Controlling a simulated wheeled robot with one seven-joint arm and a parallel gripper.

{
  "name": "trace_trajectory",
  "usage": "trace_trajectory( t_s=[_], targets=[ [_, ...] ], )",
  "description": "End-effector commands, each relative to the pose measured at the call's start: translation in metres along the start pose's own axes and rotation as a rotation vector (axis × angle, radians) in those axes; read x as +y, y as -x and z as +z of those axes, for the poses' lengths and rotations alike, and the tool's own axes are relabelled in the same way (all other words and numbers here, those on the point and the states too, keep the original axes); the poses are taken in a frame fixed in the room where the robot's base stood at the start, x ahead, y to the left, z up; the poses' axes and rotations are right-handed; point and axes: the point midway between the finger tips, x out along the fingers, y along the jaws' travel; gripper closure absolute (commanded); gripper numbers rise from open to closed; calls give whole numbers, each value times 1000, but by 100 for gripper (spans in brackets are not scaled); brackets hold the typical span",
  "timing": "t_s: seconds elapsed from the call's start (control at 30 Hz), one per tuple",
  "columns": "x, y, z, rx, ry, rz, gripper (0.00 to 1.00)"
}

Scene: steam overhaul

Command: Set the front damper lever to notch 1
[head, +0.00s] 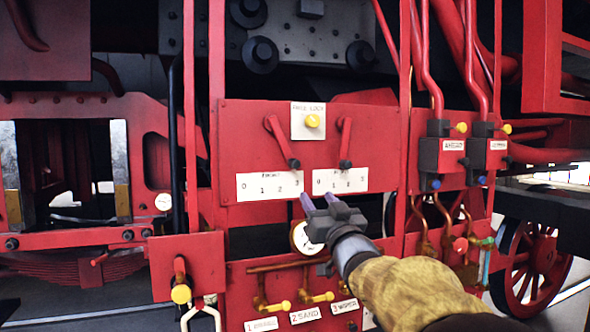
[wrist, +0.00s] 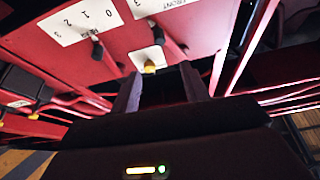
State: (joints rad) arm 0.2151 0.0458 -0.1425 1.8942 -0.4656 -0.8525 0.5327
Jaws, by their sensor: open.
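The front damper lever (head: 282,141) is a red arm with a black knob on the red panel, above a white plate marked FRONT (head: 270,186) and numbered 0 to 3. It slants down to the right, its knob by the 3. It also shows in the wrist view (wrist: 160,38), which is turned upside down, with its knob beside the 3 end of the plate. My gripper (head: 319,201) is open and empty, its fingers pointing up just below the panel, right of and below the front lever's knob and apart from it. It shows in the wrist view (wrist: 160,84).
A similar second lever (head: 345,142) hangs nearly straight down just right, above its own numbered plate (head: 341,180). A yellow knob (head: 312,121) on a white plate sits between the levers' tops. A round gauge (head: 306,238) and red vertical pipes (head: 472,60) are close by.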

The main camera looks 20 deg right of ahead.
Motion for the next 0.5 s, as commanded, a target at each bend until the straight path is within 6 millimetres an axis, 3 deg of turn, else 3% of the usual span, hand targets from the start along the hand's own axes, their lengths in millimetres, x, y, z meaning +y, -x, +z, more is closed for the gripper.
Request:
trace_trajectory(
  t_s=[0.27,0.5],
  targets=[
    [0,-2,1,-5,0,2,55],
    [0,-27,0,-8,-1,2,55]
  ],
)
